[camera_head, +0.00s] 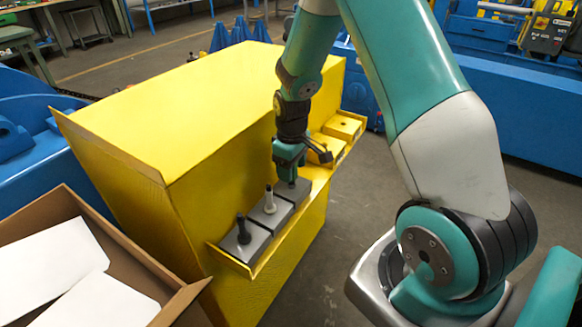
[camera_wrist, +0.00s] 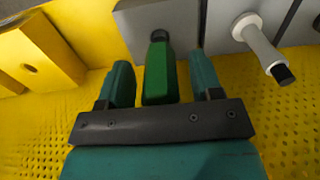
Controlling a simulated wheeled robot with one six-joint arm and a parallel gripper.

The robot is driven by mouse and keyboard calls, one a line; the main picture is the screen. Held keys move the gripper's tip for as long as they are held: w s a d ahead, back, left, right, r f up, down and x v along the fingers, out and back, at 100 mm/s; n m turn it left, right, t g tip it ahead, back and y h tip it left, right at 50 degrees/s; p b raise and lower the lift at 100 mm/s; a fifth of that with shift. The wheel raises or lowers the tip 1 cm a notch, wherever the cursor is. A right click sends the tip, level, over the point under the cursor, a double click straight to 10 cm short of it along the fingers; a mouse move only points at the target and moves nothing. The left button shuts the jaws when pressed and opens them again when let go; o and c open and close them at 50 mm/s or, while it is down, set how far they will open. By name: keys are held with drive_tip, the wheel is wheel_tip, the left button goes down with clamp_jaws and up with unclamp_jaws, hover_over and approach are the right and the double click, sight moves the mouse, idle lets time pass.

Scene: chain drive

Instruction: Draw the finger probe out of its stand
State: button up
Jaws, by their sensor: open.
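A green probe (camera_wrist: 158,75) with a dark end stands in a grey block stand (camera_wrist: 128,22). My gripper (camera_wrist: 160,85) has its two teal fingers apart on either side of the green probe, with gaps visible. In the head view my gripper (camera_head: 290,172) points down over the farthest of the three grey blocks and mostly hides the probe. A white probe with a black tip (camera_head: 269,199) stands upright in the middle grey block (camera_head: 262,217). A black probe (camera_head: 243,229) stands in the nearest grey block (camera_head: 232,247). Which one is the finger probe is unclear.
The blocks sit on a yellow ledge (camera_head: 256,270) along a large yellow cabinet (camera_head: 180,100). Yellow blocks with holes (camera_head: 343,126) stand farther along it. A cardboard box (camera_head: 150,262) with white sheets is at lower left. Blue machinery (camera_head: 500,100) stands behind my arm.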

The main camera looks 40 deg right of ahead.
drive_tip(key=shift+c, duration=0.3)
drive_tip(key=c, duration=1)
drive_tip(key=shift+r+p, duration=4.1)
drive_tip(key=shift+r, duration=0.5)
